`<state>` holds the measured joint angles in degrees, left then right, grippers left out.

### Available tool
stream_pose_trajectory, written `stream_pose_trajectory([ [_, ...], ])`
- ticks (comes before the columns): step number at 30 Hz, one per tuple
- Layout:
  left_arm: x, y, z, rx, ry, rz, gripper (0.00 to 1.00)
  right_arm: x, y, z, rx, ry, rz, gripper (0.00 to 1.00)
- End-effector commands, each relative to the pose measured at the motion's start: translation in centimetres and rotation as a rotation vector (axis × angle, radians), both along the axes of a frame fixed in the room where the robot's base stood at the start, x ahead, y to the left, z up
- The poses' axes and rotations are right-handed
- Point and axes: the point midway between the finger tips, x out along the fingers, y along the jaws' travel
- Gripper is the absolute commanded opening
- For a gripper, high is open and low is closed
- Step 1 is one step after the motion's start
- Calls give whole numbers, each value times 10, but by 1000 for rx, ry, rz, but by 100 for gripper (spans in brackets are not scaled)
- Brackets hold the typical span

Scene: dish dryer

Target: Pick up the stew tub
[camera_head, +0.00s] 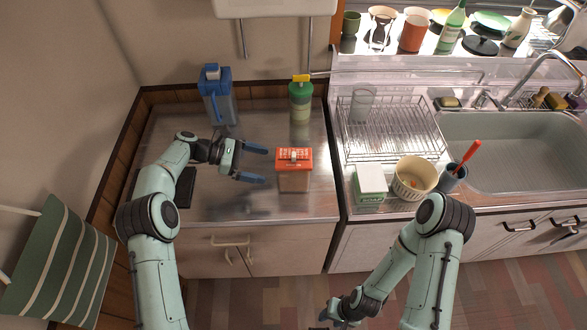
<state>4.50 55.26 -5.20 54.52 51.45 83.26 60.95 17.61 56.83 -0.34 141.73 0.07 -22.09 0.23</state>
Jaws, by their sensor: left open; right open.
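A box-shaped tub with an orange-red lid (294,158) and a clear brownish body stands upright on the steel counter; I take it as the stew tub, though its label is too small to read. My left gripper (258,164) is just left of it. Its two dark blue fingers are spread and point right toward the tub, with a gap between the fingertips and the tub. Nothing is between the fingers. My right gripper (334,314) is low at the bottom edge, in front of the cabinets and far from the tub. Its fingertips are partly cut off.
Right of the tub are a wire dish rack (392,135), a green-white box (370,183), a cream bowl (414,177) and the sink (515,150). A dark flat item (186,187) lies left, beside my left arm.

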Motion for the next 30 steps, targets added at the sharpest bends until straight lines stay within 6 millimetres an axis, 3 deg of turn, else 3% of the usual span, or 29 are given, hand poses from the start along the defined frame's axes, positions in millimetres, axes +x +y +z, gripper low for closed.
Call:
stream_pose_trajectory([
  [3, -2, -21, -9, 1, 2, -2, 100, -2, 0, -3, 0, 2, 0, 43],
  [14, -3, -46, -18, 1, 1, -1, 100, -2, 0, -5, 0, 2, 0, 43],
  [21, -6, -79, -31, 1, 2, -1, 100, -3, 0, -5, 0, 2, 0, 43],
  [29, -5, -85, -33, 2, -1, 2, 100, -3, 0, -5, 0, 2, 0, 43],
  [30, -5, -85, -33, 2, -1, 2, 94, -3, 0, -5, 0, 2, 0, 43],
])
